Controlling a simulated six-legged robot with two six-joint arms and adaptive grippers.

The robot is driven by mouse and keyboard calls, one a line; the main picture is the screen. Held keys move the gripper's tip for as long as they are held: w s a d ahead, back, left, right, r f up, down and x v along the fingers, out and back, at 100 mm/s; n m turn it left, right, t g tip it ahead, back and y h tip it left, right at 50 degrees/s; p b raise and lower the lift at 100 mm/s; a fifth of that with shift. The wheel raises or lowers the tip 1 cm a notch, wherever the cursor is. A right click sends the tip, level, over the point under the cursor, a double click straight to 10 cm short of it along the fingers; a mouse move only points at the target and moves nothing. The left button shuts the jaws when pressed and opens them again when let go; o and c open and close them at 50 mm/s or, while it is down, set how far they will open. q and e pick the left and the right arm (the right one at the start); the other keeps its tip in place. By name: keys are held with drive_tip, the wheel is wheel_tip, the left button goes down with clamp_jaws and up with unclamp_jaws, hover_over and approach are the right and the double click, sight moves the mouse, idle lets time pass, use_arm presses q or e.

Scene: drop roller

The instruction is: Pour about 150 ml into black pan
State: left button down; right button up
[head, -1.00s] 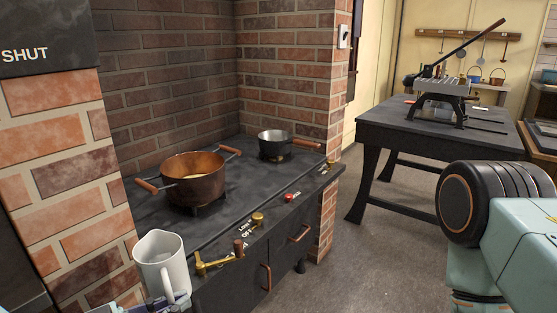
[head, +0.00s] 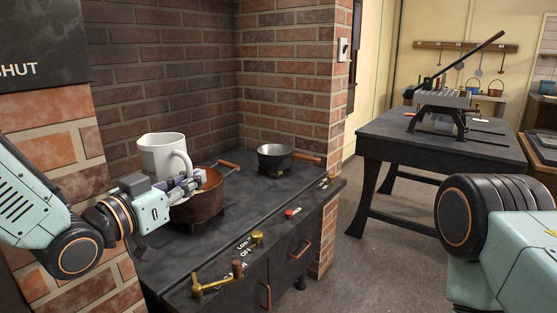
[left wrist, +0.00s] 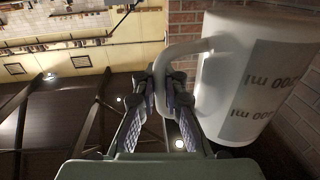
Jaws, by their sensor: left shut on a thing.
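My left gripper (head: 190,186) is shut on the handle of a white measuring jug (head: 158,155). The jug is upright, held over or just in front of the copper pot (head: 203,208). The left wrist view shows the fingers (left wrist: 172,92) closed on the handle and grey "ml" markings on the jug (left wrist: 225,85). The jug's contents are hidden. The black pan (head: 268,164) sits at the back right of the stove, beyond the copper pot, with its wooden handle to the right. The jug is well left of it. My right gripper is out of view.
The dark stove top (head: 260,196) is clear between the copper pot and the front edge. Brick walls (head: 285,75) close the back and sides. A black table (head: 430,148) stands right.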

use_arm(q)
drive_tip(key=shift+w+a, duration=0.2)
drive_tip(key=shift+a, duration=0.05)
drive_tip(key=shift+d, duration=0.1)
